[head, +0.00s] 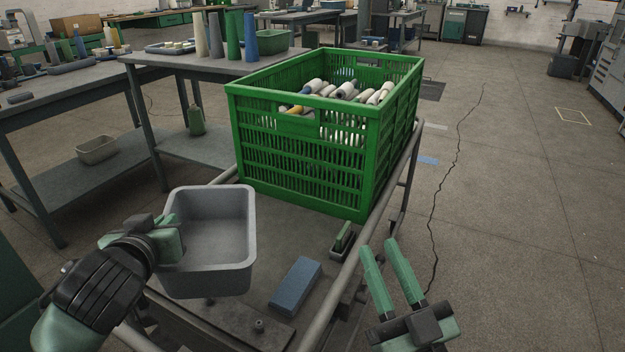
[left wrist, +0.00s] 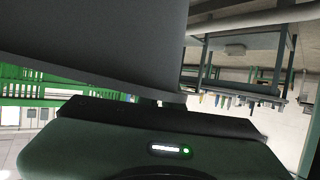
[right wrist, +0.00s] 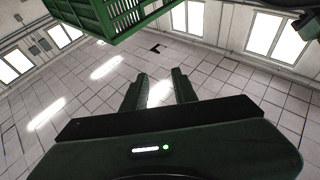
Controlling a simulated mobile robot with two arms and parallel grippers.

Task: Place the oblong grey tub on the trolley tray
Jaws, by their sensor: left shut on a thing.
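The oblong grey tub (head: 218,278) is in the head view, its open top facing up and its inside empty. My left gripper (head: 168,240) is shut on the tub's left wall. The tub's grey side fills the upper left of the left wrist view (left wrist: 95,40); the fingertips are hidden there. The tub is over the near left part of the trolley tray (head: 285,228); I cannot tell whether it touches the tray. My right gripper (head: 378,245) is open and empty, right of the trolley; its two fingers stand apart in the right wrist view (right wrist: 158,88).
A green slatted crate (head: 300,160) with several yarn cones fills the far part of the tray. A blue block (head: 296,286) and a small dark green-handled item (head: 343,240) lie right of the tub. A rail (head: 345,285) edges the trolley. Workbenches (head: 160,75) stand left.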

